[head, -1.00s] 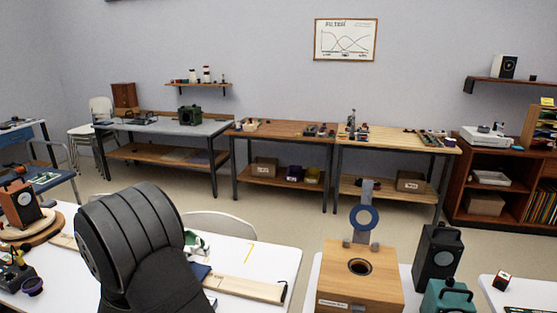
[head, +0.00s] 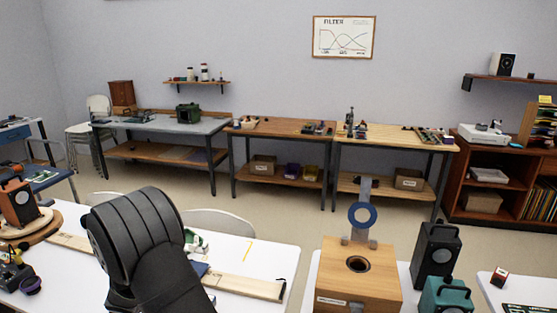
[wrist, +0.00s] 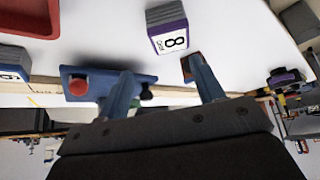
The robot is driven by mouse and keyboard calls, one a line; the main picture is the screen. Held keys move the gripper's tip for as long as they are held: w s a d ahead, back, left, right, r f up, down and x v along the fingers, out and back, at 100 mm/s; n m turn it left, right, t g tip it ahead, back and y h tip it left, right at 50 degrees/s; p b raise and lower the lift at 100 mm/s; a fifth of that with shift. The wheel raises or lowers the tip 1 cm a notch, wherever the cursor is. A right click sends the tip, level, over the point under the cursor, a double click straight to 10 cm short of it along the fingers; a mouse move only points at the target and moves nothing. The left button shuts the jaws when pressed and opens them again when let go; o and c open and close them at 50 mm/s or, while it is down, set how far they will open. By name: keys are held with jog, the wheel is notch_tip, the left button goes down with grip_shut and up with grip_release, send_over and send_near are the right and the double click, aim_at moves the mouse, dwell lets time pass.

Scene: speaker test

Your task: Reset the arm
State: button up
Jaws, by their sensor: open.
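My gripper (wrist: 160,68) shows in the wrist view with its two blue-grey fingers spread apart and nothing between them. It is over or near a white tabletop (wrist: 110,35); the exact height cannot be told. A blue block with a red knob (wrist: 110,84) lies behind the left finger. A box marked 8 with a purple edge (wrist: 168,28) is beyond the gap between the fingers. In the head view my dark arm link rises at the lower left, and my gripper is not visible there.
The wrist view also shows a red tray (wrist: 30,18) at top left. In the head view a wooden box with a round hole (head: 358,285), a black speaker (head: 436,255) and a teal speaker (head: 446,296) stand at right. Workbenches (head: 285,130) line the back wall.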

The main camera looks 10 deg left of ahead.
jog(key=w+d+r, duration=0.5)
jog(key=d+r, duration=0.2)
jog(key=d, duration=0.2)
notch_tip(320, 180, up, 10)
jog(key=f, duration=0.1)
jog(key=w+d+r+m, duration=0.1)
jog(key=w+d, duration=0.2)
jog(key=w, duration=0.3)
jog(key=shift+d+t+h, duration=0.3)
jog(key=shift+d, duration=0.1)
jog(key=s+a+n, duration=0.1)
jog(key=s+a, duration=0.3)
jog(key=s, duration=0.2)
notch_tip(320, 180, down, 12)
jog(key=s+a, duration=0.1)
jog(key=a, duration=0.1)
jog(key=shift+f, duration=0.15)
